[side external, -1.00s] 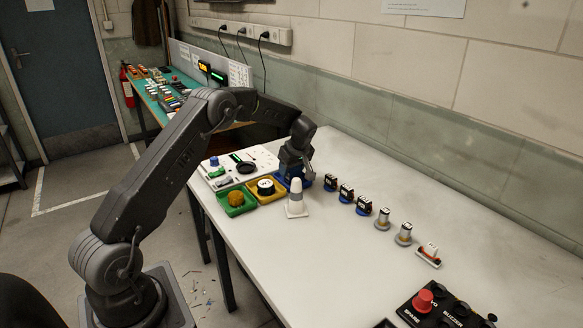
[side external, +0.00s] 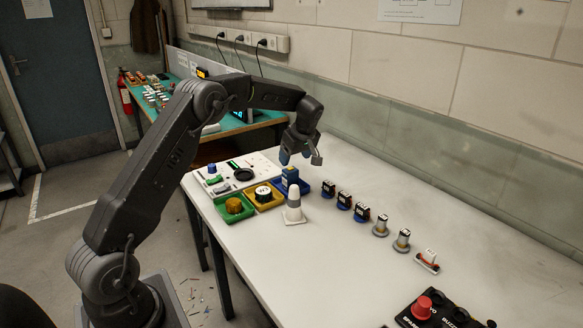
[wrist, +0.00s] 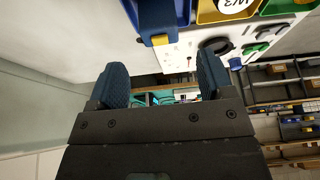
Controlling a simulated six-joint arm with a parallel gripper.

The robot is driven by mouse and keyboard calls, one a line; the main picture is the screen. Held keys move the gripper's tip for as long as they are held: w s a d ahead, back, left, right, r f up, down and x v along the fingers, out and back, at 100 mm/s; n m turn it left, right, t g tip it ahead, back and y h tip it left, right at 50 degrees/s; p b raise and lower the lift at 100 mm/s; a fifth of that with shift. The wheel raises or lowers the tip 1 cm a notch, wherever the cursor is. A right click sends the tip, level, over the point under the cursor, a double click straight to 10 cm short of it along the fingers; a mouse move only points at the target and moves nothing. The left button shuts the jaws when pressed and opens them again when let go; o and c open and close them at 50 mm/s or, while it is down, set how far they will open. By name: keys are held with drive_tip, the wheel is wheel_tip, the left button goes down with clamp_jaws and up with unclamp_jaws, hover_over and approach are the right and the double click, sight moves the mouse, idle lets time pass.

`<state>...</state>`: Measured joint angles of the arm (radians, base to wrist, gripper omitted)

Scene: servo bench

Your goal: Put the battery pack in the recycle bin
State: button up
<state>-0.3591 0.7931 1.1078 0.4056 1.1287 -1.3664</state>
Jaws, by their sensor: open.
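The battery pack, a blue block with a yellow band (side external: 291,178), stands in the blue bin (side external: 304,187) on the white bench. A white and grey cone-shaped piece in front hides part of the bin. In the wrist view the pack (wrist: 157,20) is at the top, outside the fingers, with its yellow part nearest me. My gripper (side external: 300,157) is open and empty, just above the pack and apart from it. Its two blue finger pads also show in the wrist view (wrist: 162,82), with a clear gap between them.
The cone-shaped piece (side external: 294,207) stands close in front of the blue bin. A yellow bin (side external: 276,202) and a green bin (side external: 219,212) sit to the left. A row of small parts (side external: 361,213) runs right towards a black box with a red button (side external: 422,306). The front bench is clear.

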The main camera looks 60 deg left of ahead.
drive_tip(key=s+d+r+m+t+h, duration=0.25)
drive_tip(key=s+d+r+m, duration=0.65)
drive_tip(key=s+d+r, duration=0.65)
drive_tip(key=s+d+f+m+t+h, duration=0.1)
drive_tip(key=s+d+m, duration=0.3)
drive_tip(key=s, duration=0.4)
drive_tip(key=s+d+f+m+t+h, duration=0.1)
drive_tip(key=s+d+f+m+t, duration=0.1)
drive_tip(key=s+d+m, duration=0.3)
drive_tip(key=s+d, duration=0.2)
drive_tip(key=s, duration=0.2)
drive_tip(key=shift+s+f, duration=0.15)
drive_tip(key=shift+s, duration=0.15)
drive_tip(key=shift+d, duration=0.1)
